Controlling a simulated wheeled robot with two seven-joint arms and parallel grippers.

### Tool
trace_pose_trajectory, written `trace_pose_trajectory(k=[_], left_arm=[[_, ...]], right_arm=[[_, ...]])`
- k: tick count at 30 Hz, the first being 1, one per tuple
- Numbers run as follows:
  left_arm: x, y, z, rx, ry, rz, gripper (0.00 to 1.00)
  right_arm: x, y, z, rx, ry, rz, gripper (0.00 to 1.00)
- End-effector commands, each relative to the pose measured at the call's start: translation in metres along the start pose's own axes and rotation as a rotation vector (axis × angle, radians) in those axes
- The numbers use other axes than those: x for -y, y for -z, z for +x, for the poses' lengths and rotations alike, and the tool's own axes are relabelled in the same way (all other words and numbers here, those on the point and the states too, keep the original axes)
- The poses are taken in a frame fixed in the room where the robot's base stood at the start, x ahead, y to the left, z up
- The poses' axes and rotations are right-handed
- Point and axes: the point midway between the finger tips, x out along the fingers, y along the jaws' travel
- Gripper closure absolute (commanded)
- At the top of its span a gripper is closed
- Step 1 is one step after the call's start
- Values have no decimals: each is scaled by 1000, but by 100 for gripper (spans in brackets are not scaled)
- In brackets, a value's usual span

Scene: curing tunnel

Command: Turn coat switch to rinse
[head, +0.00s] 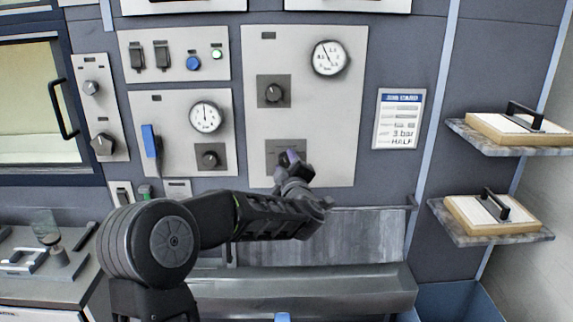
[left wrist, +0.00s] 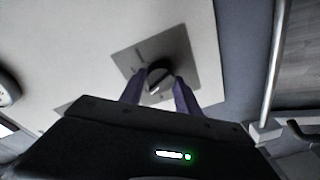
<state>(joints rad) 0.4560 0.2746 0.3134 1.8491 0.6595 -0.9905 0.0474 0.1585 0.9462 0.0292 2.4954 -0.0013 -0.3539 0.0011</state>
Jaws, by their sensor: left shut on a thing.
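The coat switch seems to be the lower dark rotary knob on a grey square plate (head: 272,158), low on the tall light panel (head: 332,140). My left gripper (head: 290,160) reaches it from the front and hides most of it in the head view. In the left wrist view the knob (left wrist: 159,78) sits between the two purple fingers of my left gripper (left wrist: 158,84), which are shut on it. The plate (left wrist: 143,50) carries small marks that are too blurred to read. My right gripper is not in view.
Above are another knob (head: 273,93) and a round gauge (head: 329,58). A posted sign (head: 398,118) hangs to the right, with text including "3 bar" and "HALF". Shelves with handled boards (head: 497,211) stand at far right. A handrail (head: 375,208) runs below the panel.

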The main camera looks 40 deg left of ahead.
Motion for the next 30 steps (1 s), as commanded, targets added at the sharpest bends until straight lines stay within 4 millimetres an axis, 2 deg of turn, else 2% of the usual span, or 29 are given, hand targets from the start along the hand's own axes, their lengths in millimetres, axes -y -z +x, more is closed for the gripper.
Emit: trace_pose_trajectory(k=[11,30], left_arm=[[1,-1,0,-11,-17,174,100],[1,-2,0,-50,-74,758,100]], right_arm=[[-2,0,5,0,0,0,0],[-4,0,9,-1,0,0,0]])
